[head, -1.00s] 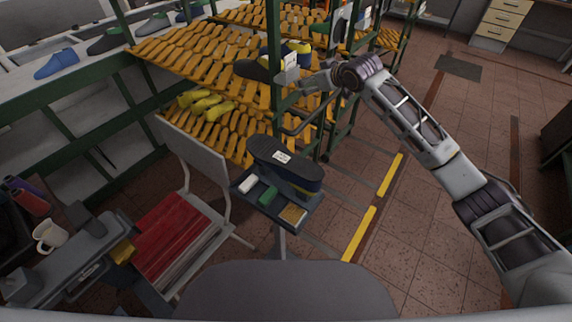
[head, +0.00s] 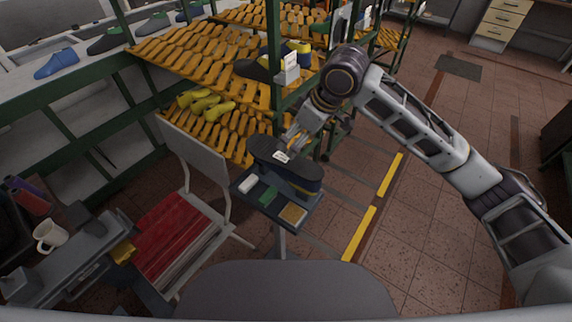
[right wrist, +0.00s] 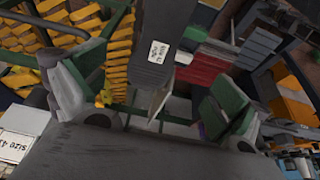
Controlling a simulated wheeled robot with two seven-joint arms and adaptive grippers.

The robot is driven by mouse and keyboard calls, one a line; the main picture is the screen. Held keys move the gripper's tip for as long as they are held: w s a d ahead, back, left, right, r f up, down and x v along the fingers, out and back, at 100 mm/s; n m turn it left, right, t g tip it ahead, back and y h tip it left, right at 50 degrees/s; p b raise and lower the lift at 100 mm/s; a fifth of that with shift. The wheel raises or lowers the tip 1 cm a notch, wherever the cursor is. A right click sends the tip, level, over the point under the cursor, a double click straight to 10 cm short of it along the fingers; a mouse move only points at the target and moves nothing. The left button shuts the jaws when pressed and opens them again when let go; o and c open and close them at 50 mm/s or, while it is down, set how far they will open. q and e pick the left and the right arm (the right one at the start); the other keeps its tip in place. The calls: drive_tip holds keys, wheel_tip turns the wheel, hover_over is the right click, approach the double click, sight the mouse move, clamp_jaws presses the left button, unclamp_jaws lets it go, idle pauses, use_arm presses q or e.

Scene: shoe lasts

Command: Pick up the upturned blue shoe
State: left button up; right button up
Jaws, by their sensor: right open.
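The upturned blue shoe (head: 298,176) rests sole up on a small stand tray (head: 262,205) in the head view. Its dark sole carries a white label, and a blue and yellow edge shows at its right end. My right gripper (head: 291,143) is just behind and above the shoe, pointing down towards it. In the right wrist view the dark sole (right wrist: 168,22) with its label lies ahead, in line with the gap between the spread fingers of my right gripper (right wrist: 150,105). It is open and empty. My left gripper is not in view.
A green-framed rack (head: 215,85) with wooden slat shelves stands close behind the stand. A chair with a red seat (head: 165,232) is to the left. The tray also holds a white block, a green block and a tan block. Open floor (head: 425,230) lies to the right.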

hover_over(287, 158)
drive_tip(key=s+d, duration=0.1)
wheel_tip(287, 158, down, 7)
drive_tip(key=shift+s+r, duration=0.1)
drive_tip(key=shift+s, duration=0.05)
drive_tip(key=shift+a+f, duration=0.1)
drive_tip(key=shift+f, duration=0.45)
drive_tip(key=shift+w+f, duration=0.2)
drive_tip(key=shift+f, duration=0.05)
drive_tip(key=x, duration=0.3)
drive_tip(key=shift+f, duration=0.25)
drive_tip(key=shift+w+a+f, duration=0.15)
drive_tip(key=shift+w+f, duration=0.05)
drive_tip(key=shift+f, duration=0.4)
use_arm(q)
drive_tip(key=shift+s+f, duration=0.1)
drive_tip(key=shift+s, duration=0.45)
